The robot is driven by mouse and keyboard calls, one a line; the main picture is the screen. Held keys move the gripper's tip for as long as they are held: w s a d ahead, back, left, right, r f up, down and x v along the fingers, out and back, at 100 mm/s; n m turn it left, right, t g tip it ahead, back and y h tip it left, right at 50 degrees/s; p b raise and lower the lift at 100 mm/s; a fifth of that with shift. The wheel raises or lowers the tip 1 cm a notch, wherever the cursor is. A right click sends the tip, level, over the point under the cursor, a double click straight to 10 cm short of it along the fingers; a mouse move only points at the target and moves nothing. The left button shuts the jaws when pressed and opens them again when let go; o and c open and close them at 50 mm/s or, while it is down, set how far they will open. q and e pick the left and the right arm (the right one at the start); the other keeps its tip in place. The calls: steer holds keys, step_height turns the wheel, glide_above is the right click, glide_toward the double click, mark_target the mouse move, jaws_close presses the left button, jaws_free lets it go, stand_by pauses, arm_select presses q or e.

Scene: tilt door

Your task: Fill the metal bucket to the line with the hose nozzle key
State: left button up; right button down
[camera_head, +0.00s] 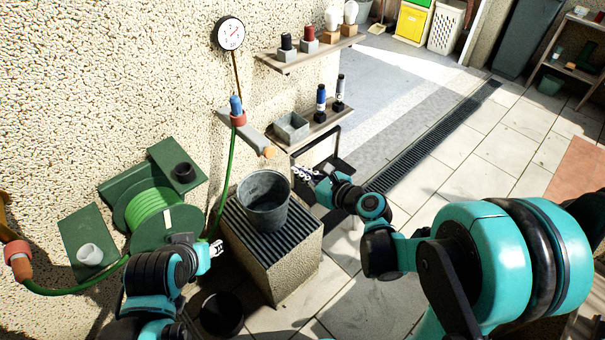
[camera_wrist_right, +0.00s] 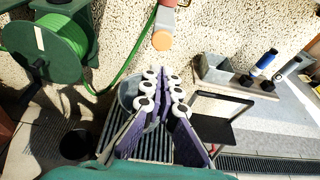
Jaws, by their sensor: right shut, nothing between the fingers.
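The grey metal bucket (camera_head: 264,214) stands upright on the ribbed top of a stone block. A fill line does not show. Above it a grey wall spout (camera_head: 246,131) ends in an orange tip (camera_head: 268,153), with a blue piece (camera_head: 236,105) on its upright fitting. Several keys stand on the shelves, including a blue one (camera_head: 320,97) and a dark one (camera_head: 339,90). My right gripper (camera_head: 298,172) is shut and empty, right of the bucket's rim; in the right wrist view its fingers (camera_wrist_right: 160,82) partly hide the bucket (camera_wrist_right: 128,92). My left gripper (camera_head: 217,248) is left of the block; its jaws are unclear.
A green hose reel (camera_head: 152,208) hangs at the left, its hose running up to the spout. A lower shelf (camera_head: 312,134) holds a grey box (camera_head: 291,127). A gauge (camera_head: 230,34) is on the wall. A black pot (camera_head: 221,314) stands left of the block.

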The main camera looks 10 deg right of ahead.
mark_target(271, 152)
steer(key=x, duration=0.3)
steer(key=b+x, duration=0.1)
steer(key=x, duration=0.2)
steer(key=b+x, duration=0.1)
steer(key=x, duration=0.2)
steer(key=shift+w+a+r, duration=0.15)
steer(key=shift+w+r, duration=0.05)
steer(key=shift+r, duration=0.1)
steer(key=shift+w+a, duration=0.2)
steer(key=shift+w, duration=0.1)
steer(key=shift+w+a, duration=0.5)
steer(key=shift+w, duration=0.15)
steer(key=shift+r, duration=0.2)
steer(key=shift+w, duration=0.1)
steer(key=shift+a+r, duration=0.1)
stand_by(5.4)
